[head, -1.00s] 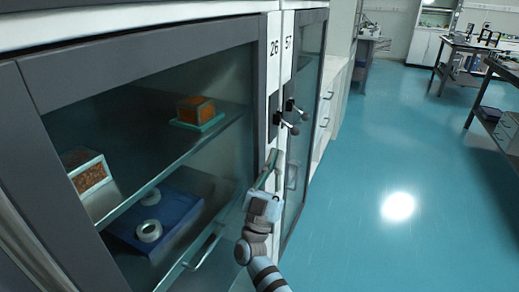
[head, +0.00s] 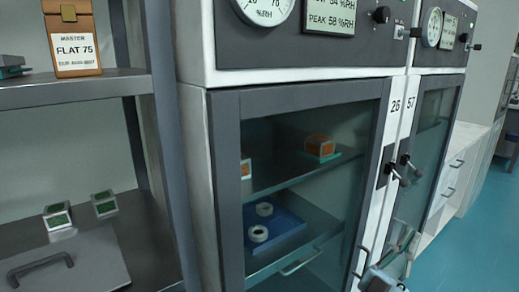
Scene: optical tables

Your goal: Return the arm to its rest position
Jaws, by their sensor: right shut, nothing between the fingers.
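My right gripper (head: 388,268) is low at the right of the head view, in front of the edge between the cabinets marked 26 and 57. It is shut and empty, and part of it is cut off by the bottom edge. The cabinet door marked 26 (head: 229,180) is closed, with a dark frame and glass. My left gripper does not show.
Behind the glass are an orange-sided block (head: 320,146) on a shelf and a blue tray (head: 286,236) with two rings. At left, a steel shelf (head: 70,92) holds a box labelled FLAT 75 (head: 75,40). Open floor (head: 478,235) lies at the right.

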